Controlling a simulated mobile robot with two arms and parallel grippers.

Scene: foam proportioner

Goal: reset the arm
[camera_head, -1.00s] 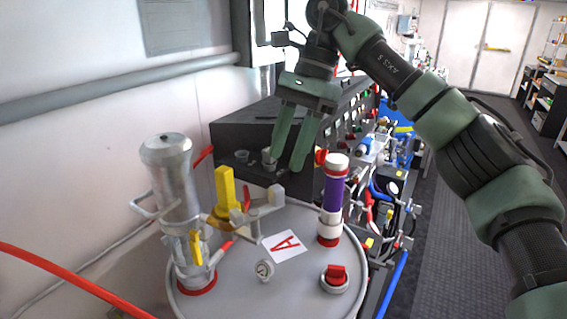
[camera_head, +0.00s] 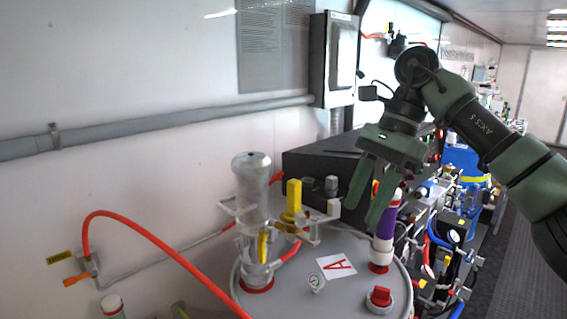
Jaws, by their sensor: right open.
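My right arm (camera_head: 488,130) comes in from the right, raised over the equipment. Its right gripper (camera_head: 364,213) points down with two green fingers apart and nothing between them. The fingers hang in front of the black cabinet and the purple-banded cylinder (camera_head: 386,222), partly covering it; whether they touch it I cannot tell. A yellow handle (camera_head: 294,201) stands on the tank, left of the fingers. My left gripper is not in view.
A red hose (camera_head: 150,236) runs from the wall to the front. A black cabinet (camera_head: 310,160) and a wall box (camera_head: 334,60) lie behind. Floor (camera_head: 510,260) is free at the right.

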